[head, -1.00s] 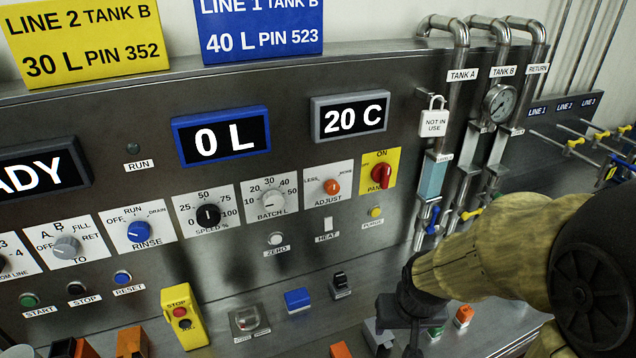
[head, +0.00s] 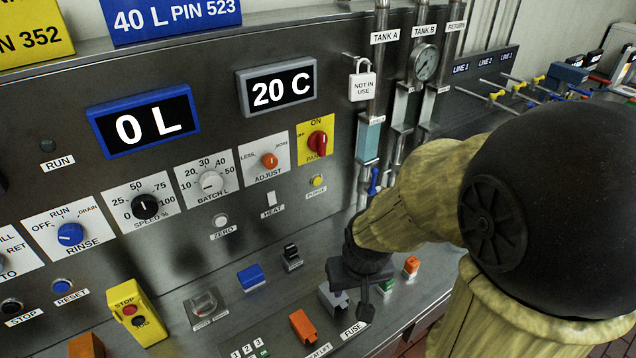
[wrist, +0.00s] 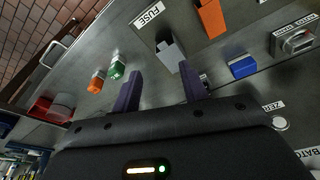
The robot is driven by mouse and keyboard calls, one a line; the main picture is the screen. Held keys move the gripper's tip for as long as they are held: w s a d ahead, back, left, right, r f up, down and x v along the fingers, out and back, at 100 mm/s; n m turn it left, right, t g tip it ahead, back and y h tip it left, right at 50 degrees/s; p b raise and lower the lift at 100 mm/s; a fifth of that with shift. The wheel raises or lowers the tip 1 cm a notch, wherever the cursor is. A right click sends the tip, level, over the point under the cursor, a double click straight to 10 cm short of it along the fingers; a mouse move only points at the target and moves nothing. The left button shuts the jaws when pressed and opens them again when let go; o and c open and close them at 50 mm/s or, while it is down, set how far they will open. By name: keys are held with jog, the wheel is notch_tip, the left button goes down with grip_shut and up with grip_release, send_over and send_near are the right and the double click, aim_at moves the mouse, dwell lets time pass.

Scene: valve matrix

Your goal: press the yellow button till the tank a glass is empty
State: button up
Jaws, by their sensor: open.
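The small round yellow button (head: 317,181) labelled PURGE sits on the upright steel panel, below the red PANEL switch, and nothing covers it. The tank A glass (head: 369,138) is a narrow window on the pipe below the padlocked NOT IN USE tag; pale blue liquid shows in it. My gripper (head: 350,302) is low over the lower console, below the yellow button and apart from it. In the wrist view my gripper (wrist: 160,88) has its two dark fingers spread with nothing held between them. The yellow button is not visible there.
A grey FUSE block (head: 333,300), an orange block (head: 303,326), a green button (head: 385,285) and a blue block (head: 251,277) stand on the console near my gripper. A blue valve handle (head: 374,182) is below the glass. The panel face around the button is flat.

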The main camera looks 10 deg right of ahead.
grip_shut()
dwell(1.4)
